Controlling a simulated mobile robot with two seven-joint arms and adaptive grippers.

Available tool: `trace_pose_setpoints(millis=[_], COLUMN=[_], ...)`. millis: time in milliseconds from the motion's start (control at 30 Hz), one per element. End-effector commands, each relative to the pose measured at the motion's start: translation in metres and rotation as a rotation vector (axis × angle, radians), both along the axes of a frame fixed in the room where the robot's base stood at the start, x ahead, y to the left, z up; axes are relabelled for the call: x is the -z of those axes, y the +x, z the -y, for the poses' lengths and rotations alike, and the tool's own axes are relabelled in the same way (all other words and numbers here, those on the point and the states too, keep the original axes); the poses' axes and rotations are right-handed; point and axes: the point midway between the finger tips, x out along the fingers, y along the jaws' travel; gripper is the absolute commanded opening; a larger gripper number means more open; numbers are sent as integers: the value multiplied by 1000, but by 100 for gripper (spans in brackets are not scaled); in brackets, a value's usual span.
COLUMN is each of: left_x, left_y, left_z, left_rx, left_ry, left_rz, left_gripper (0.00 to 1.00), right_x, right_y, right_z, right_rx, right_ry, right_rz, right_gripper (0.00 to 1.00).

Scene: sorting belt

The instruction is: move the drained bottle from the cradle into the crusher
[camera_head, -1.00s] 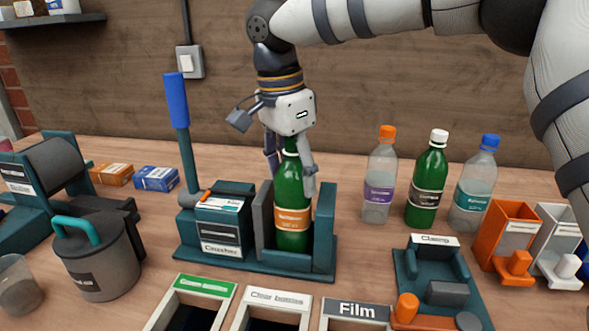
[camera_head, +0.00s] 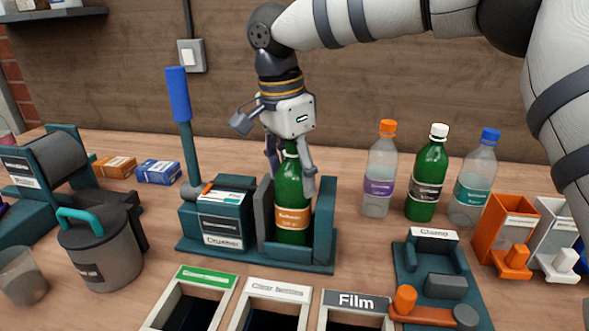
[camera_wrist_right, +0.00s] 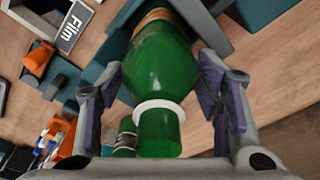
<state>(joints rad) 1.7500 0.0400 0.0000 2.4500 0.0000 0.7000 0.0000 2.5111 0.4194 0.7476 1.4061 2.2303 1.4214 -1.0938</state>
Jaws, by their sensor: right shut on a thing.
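A green bottle (camera_head: 292,219) with an orange label stands upright in the slot of the teal crusher (camera_head: 325,225), between its grey plate and side wall. My right gripper (camera_head: 290,165) comes down from above and is shut on the bottle's upper part. In the right wrist view the bottle (camera_wrist_right: 160,65), with its white neck ring, lies between the two fingers (camera_wrist_right: 165,100). The crusher's lever with the blue handle (camera_head: 178,95) stands up at its left. A teal fixture labelled as a clamp (camera_head: 408,262) holds no bottle. My left gripper is not in view.
Three capped bottles stand right of the crusher: clear with orange cap (camera_head: 379,185), green (camera_head: 426,185), clear with blue cap (camera_head: 471,190). Open bins (camera_head: 255,290) line the front edge. A grey lidded pot (camera_head: 100,255) and a cup (camera_head: 22,275) stand left.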

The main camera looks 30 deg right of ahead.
Motion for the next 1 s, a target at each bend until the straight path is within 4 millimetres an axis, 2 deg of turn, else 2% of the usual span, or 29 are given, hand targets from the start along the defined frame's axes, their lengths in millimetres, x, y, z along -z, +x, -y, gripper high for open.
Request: trace_pose_setpoints(millis=[33,67,133,167,433,533,667,800,1000], left_x=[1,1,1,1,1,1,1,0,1], left_y=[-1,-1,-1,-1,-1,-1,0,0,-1], left_z=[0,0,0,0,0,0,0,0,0], left_rx=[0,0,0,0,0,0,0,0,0], left_ry=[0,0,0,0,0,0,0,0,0], left_rz=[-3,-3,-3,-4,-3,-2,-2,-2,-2], left_gripper=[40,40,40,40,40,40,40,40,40], right_x=[3,4,4,4,3,-4,-34,-73,-108], right_y=[-1,-1,-1,-1,0,0,0,1,0], right_z=[0,0,0,0,0,-1,-5,-11,-16], right_rx=[-1,-1,-1,-1,0,-1,0,1,0], right_ry=[0,0,0,0,0,1,2,1,-1], right_rz=[-8,-8,-9,-9,-7,-3,-1,-1,-7], right_gripper=[28,63,79,82,82,82,82,82,82])
